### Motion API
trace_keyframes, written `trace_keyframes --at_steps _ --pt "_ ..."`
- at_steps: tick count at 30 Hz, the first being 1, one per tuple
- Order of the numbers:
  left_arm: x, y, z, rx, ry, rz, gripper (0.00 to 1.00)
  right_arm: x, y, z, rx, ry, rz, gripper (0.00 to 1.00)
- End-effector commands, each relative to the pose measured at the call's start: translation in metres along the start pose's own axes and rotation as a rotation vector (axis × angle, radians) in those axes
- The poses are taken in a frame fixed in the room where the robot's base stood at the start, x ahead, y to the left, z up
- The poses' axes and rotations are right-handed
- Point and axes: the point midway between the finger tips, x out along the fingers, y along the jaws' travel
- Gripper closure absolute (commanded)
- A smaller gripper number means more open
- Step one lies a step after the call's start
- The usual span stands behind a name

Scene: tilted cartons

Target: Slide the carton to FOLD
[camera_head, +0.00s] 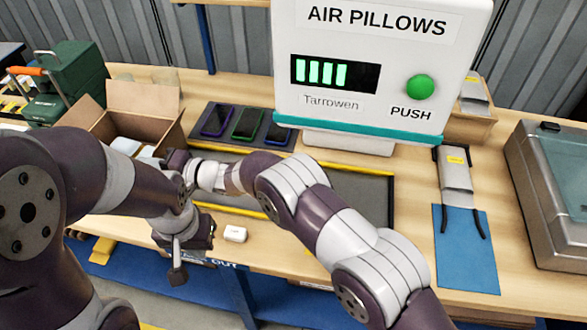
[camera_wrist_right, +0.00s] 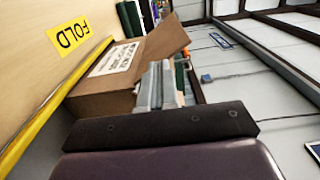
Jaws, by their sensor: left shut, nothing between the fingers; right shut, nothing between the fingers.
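The open brown carton (camera_head: 108,128) stands at the left of the bench in the head view, a flap raised and pale items inside. In the right wrist view the carton (camera_wrist_right: 105,95) shows a printed white label. A yellow FOLD sign (camera_wrist_right: 69,33) lies on the wood there, across a yellow strip from the carton; I cannot make it out in the head view. My right gripper (camera_head: 176,163) is at the carton's right side; its shut fingers (camera_wrist_right: 164,72) appear beside the carton, contact unclear. My left gripper (camera_head: 186,258) is shut and empty, low near the bench's front edge.
A tray with several phones (camera_head: 240,124) lies behind my right arm. The AIR PILLOWS machine (camera_head: 375,125) stands behind a dark, yellow-edged area (camera_head: 370,190). A small white object (camera_head: 235,234) sits near the front edge. A green case (camera_head: 68,80) stands far left; a blue mat (camera_head: 465,250) lies right.

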Motion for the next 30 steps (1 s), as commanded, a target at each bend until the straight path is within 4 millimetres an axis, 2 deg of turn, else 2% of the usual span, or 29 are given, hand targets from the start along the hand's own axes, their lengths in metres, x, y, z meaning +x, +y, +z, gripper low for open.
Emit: trace_keyframes --at_steps 4,7,15,19,24,30 --pt "0.000 0.000 0.000 0.000 0.000 0.000 1.00 -0.004 0.000 -0.001 0.000 0.001 0.001 1.00" --pt "0.001 0.000 0.000 0.000 0.000 0.000 1.00 -0.017 0.000 -0.001 0.001 0.001 0.001 1.00" --pt "0.005 0.000 0.001 0.000 0.000 0.000 1.00 -0.088 0.000 -0.001 0.002 0.004 0.000 1.00" --pt "0.007 0.000 0.001 0.000 0.000 0.000 1.00 -0.114 0.000 -0.001 0.001 0.003 0.000 1.00" --pt "0.007 0.000 0.001 0.000 0.000 0.000 1.00 -0.128 0.000 0.000 0.000 0.001 -0.001 1.00" --pt "0.007 0.000 0.001 0.000 0.000 0.000 1.00 -0.128 0.000 0.000 -0.021 0.000 -0.001 1.00"
